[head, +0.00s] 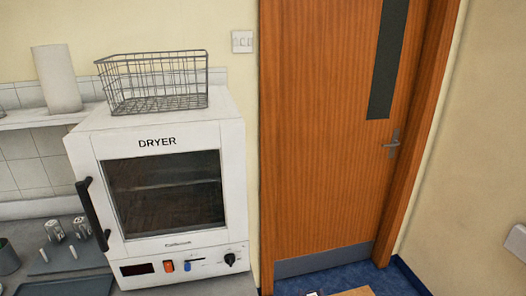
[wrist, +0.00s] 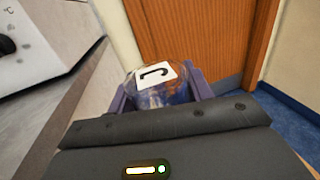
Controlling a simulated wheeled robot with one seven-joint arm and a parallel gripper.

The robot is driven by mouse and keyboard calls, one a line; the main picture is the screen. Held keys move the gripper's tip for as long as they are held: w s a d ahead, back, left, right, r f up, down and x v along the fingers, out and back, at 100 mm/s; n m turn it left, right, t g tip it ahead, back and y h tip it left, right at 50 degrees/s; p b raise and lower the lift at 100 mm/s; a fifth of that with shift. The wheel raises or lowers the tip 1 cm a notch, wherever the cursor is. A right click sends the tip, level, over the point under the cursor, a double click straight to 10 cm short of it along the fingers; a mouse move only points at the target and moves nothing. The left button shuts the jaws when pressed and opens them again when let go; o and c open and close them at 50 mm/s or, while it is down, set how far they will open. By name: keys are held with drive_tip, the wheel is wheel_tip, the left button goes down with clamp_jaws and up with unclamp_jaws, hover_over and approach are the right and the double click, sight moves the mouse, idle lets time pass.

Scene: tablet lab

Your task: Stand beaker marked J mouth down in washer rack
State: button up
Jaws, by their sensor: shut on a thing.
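In the wrist view, a clear glass beaker (wrist: 155,97) with a white label (wrist: 157,75) marked with a black J sits between the purple fingers of my gripper (wrist: 162,92). My gripper is shut on it. The J looks turned on its side in this view. The beaker's lower part is hidden behind the gripper's dark body, and I cannot tell which way its mouth points. The head view does not show the gripper or the beaker clearly. No washer rack shows in either view.
A white dryer (head: 164,240) with a closed door stands on the grey counter (head: 195,287), a wire basket (head: 155,85) on top. Small glassware (head: 55,230) lies on a mat at left. A closed wooden door (head: 320,130) and blue floor (head: 395,280) are to the right.

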drive_tip(key=s+f, duration=0.4)
drive_tip(key=f, duration=0.1)
drive_tip(key=shift+s+f, duration=0.2)
